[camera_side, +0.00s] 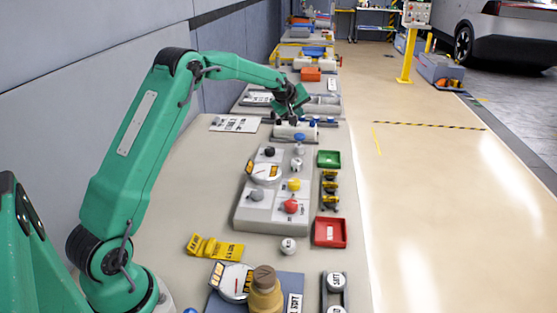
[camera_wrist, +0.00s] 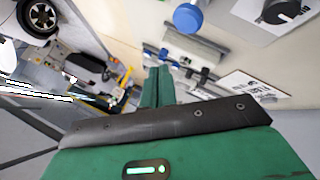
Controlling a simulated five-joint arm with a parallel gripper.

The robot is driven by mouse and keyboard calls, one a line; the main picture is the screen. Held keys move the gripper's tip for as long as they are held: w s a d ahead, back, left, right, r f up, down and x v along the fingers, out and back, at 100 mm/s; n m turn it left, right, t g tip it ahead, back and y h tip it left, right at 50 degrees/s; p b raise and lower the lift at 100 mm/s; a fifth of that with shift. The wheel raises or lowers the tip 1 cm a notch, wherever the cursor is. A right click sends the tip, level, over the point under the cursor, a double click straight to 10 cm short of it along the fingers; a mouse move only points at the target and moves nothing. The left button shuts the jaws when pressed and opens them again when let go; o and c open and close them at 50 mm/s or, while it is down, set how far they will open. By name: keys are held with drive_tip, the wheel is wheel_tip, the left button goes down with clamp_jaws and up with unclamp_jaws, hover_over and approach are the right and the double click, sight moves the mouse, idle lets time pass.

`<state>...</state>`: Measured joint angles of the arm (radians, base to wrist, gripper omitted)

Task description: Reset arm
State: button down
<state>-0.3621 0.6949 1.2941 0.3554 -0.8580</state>
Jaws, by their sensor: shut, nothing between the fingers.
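My gripper (camera_side: 291,103) is at the end of my green arm in the side view, above the far part of the bench. In the wrist view its green fingers (camera_wrist: 160,85) are together, with nothing between them. The grey block (camera_side: 271,190) with several coloured knobs stands on the bench nearer the side camera, apart from my gripper. A yellow knob (camera_side: 294,184) and a red knob (camera_side: 291,206) show on it. Below my gripper is a pale block (camera_side: 296,132) with blue parts, which does not seem to touch it.
A green tray (camera_side: 329,159) and a red tray (camera_side: 331,232) lie along the bench's right edge. A tan bottle (camera_side: 265,292) stands at the front. A yellow block (camera_side: 215,247) lies near my arm's base.

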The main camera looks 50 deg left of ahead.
idle(0.3)
drive_tip(key=s+d+r+m+g+h, duration=0.1)
drive_tip(key=s+d+r+m, duration=0.4)
drive_tip(key=s+d, duration=0.4)
drive_tip(key=s+d+r+m+h, duration=0.1)
drive_tip(key=s+d+r+m, duration=0.1)
drive_tip(key=s+d+r, duration=0.75)
drive_tip(key=s+d+f+m, duration=0.2)
drive_tip(key=s, duration=0.6)
drive_tip(key=s+d+f+m+g, duration=0.1)
drive_tip(key=s+d+f+m, duration=0.1)
drive_tip(key=s, duration=0.6)
drive_tip(key=s+d+f+m+g+h, duration=0.1)
drive_tip(key=s+d+f+m, duration=0.1)
drive_tip(key=s, duration=0.7)
drive_tip(key=shift+d+f+m, duration=0.25)
drive_tip(key=shift+f+m, duration=0.25)
drive_tip(key=shift+f, duration=0.35)
drive_tip(key=shift+s, duration=0.1)
idle(2.4)
